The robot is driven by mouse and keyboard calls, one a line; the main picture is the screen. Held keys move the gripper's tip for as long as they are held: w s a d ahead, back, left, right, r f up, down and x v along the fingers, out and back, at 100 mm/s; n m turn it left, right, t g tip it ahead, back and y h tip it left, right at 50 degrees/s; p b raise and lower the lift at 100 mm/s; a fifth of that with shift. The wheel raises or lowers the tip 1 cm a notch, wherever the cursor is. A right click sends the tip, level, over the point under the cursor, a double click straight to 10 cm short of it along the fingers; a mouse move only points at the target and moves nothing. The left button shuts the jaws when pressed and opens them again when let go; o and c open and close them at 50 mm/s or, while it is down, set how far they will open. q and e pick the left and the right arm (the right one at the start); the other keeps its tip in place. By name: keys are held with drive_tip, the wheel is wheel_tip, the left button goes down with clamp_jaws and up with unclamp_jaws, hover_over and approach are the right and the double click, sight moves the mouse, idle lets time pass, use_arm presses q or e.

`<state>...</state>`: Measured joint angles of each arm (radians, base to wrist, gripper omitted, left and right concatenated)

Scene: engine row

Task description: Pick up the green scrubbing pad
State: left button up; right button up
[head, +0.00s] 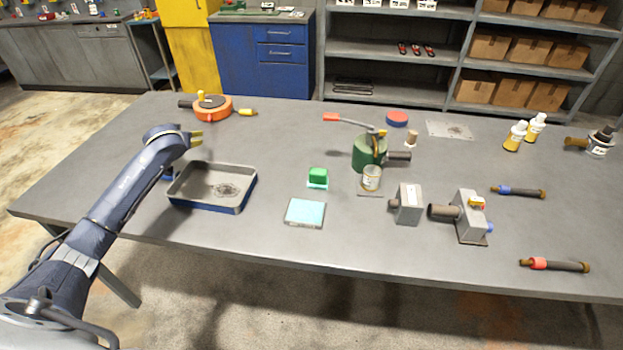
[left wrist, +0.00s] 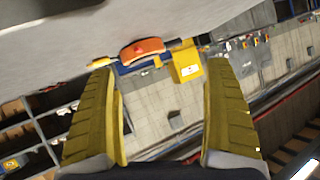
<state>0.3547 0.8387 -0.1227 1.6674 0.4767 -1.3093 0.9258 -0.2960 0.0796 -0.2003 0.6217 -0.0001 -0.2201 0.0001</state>
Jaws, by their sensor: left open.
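The green scrubbing pad (head: 318,175) sits near the middle of the table, on a small pale base. My left gripper (head: 196,138) is above the table's left part, behind the metal tray and well to the left of the pad. In the left wrist view its two yellow fingers (left wrist: 165,110) are wide apart with nothing between them. The pad does not show in the left wrist view. My right gripper is in neither view.
A metal tray (head: 178,190) lies left of the pad, and a light-blue topped block (head: 305,213) lies in front of it. A green pump-like device (head: 363,153) and a can (head: 371,180) stand to its right. An orange reel (head: 212,112) is at the back left.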

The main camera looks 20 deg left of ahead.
use_arm(q)
drive_tip(key=w+d+f+h, duration=0.1)
drive_tip(key=w+d+h, duration=0.15)
drive_tip(key=d, duration=0.55)
drive_tip(key=w+d+f+h, duration=0.15)
drive_tip(key=w+d, duration=0.25)
drive_tip(key=d, duration=0.4)
wheel_tip(320, 180, up, 9)
drive_tip(key=m+g+h, duration=0.2)
drive_tip(key=g+h, duration=0.1)
drive_tip(key=g, duration=0.6)
hover_over(318, 179)
drive_tip(key=f, duration=0.3)
drive_tip(key=w+f, duration=0.1)
drive_tip(key=f, duration=0.7)
drive_tip(key=shift+w, duration=0.25)
drive_tip(key=shift+w+a+f, duration=0.15)
drive_tip(key=shift+f, duration=1.35)
drive_tip(key=shift+w+a+f, duration=0.1)
drive_tip(key=shift+w+f, duration=0.05)
drive_tip(key=shift+f, duration=1.35)
